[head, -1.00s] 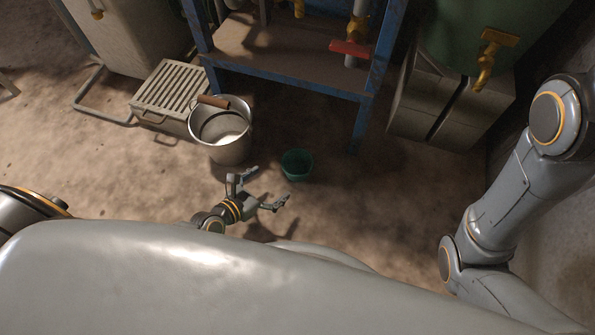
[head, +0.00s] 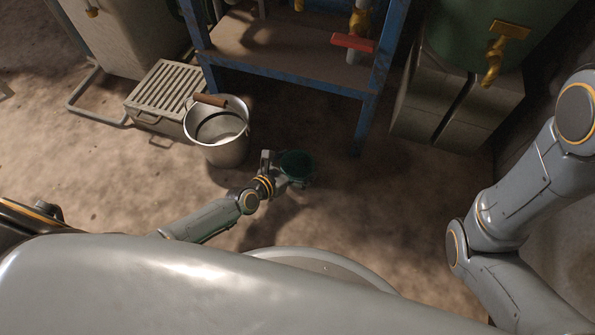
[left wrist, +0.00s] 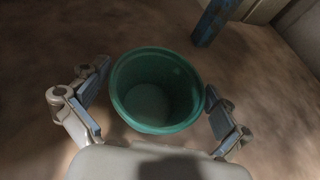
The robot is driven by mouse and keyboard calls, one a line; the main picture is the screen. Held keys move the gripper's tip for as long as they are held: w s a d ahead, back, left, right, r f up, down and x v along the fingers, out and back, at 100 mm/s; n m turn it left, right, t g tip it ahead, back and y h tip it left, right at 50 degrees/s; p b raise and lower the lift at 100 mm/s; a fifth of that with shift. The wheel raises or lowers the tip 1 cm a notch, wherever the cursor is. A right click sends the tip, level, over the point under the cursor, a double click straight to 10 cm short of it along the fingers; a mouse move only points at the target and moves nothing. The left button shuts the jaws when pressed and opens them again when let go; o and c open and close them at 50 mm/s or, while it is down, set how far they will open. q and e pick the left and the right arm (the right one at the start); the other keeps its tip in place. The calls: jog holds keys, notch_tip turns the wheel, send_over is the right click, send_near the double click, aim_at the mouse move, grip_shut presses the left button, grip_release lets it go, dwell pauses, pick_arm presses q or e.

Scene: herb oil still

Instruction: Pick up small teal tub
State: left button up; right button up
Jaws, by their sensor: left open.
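The small teal tub (head: 297,163) stands upright on the floor, to the right of the metal bucket. In the left wrist view the tub (left wrist: 157,88) looks empty, and its round rim faces the camera. My left gripper (head: 286,170) is at the tub. In the left wrist view the gripper (left wrist: 152,100) is open, with one finger on each side of the tub. A small gap shows at the left finger; whether the right finger touches the rim I cannot tell. My right arm shows at the right edge of the head view, but its gripper is out of the picture.
A metal bucket (head: 218,140) with a wooden handle grip stands just left of the tub. A slatted crate (head: 163,91) lies further left. A blue metal frame (head: 364,122) stands behind, and grey blocks (head: 432,112) are at the right. Floor right of the tub is clear.

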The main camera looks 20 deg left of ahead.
pick_arm(q)
jog(key=c, duration=1)
jog(key=shift+r, duration=0.1)
